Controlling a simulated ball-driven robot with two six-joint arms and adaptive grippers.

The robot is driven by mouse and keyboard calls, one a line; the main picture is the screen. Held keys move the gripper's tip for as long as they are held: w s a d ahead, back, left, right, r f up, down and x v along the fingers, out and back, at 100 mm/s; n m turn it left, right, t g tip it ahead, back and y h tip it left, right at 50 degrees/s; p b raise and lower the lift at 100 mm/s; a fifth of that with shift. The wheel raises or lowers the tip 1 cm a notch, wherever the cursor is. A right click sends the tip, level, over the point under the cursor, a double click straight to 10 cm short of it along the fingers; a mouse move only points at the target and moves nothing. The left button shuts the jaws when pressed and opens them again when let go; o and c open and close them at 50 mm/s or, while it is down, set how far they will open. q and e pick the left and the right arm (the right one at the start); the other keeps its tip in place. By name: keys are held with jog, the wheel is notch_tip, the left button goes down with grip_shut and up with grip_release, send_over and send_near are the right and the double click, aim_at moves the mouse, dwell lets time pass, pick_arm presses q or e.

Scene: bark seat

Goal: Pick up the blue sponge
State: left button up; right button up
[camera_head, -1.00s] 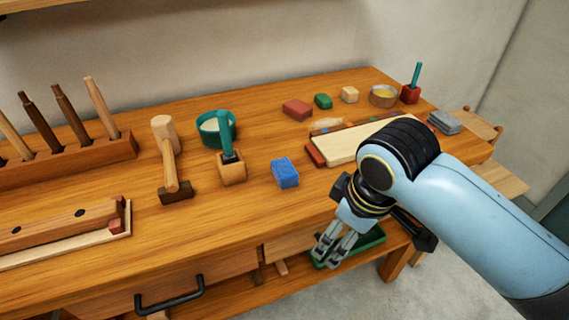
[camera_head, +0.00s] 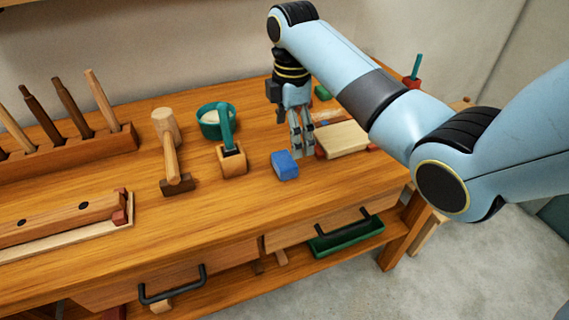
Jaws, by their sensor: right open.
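The blue sponge (camera_head: 285,166) is a small block lying on the wooden workbench (camera_head: 215,215), right of the wooden block holder with the green-handled tool. My right gripper (camera_head: 302,151) points down just right of and slightly behind the sponge, close to its right side. Its fingers are open with nothing visible between them. I cannot tell whether a finger touches the sponge. My left gripper is out of view.
A wooden block holder (camera_head: 231,160), a mallet (camera_head: 170,155) and a green bowl (camera_head: 209,122) stand left of the sponge. A pale board (camera_head: 343,139) lies right of the gripper. The bench in front of the sponge is clear.

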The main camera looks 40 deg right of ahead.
aim_at(287, 158)
notch_tip(287, 158, down, 3)
jog(key=shift+f, duration=0.1)
jog(key=f, duration=0.5)
jog(key=shift+w+a, duration=0.2)
jog(key=shift+a, duration=0.2)
jog(key=shift+c, duration=0.4)
jog(key=c, duration=1)
